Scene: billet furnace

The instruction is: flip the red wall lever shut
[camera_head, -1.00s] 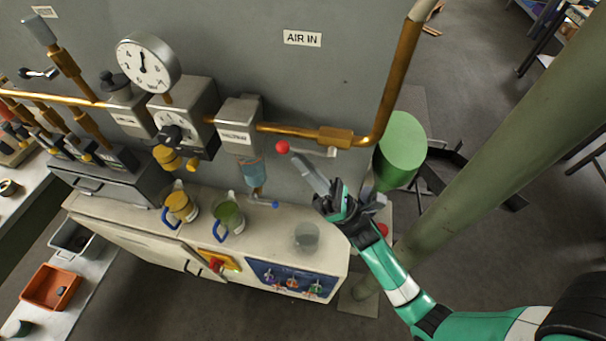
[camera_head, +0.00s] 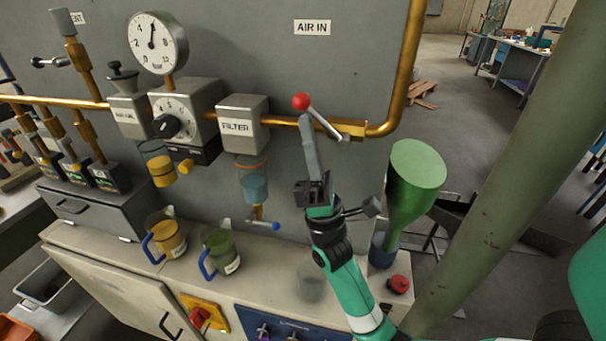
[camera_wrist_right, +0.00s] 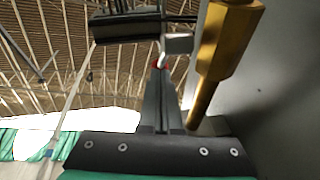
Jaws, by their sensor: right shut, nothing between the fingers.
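The red wall lever is a grey handle with a red ball (camera_head: 301,102), on a valve in the brass pipe under the AIR IN label. The handle slants up and to the left from its pivot, with the ball above the pipe. My right gripper (camera_head: 308,128) is shut and empty, pointing up, its fingertips just below the ball. I cannot tell whether they touch. In the right wrist view the ball (camera_wrist_right: 158,64) shows at the fingertips (camera_wrist_right: 160,76). My left gripper is not in view.
The brass pipe (camera_head: 404,75) bends upward right of the lever. The filter block (camera_head: 243,124) with its bowl is left of my gripper. Jugs (camera_head: 220,250) and a clear glass (camera_head: 312,283) stand on the bench below.

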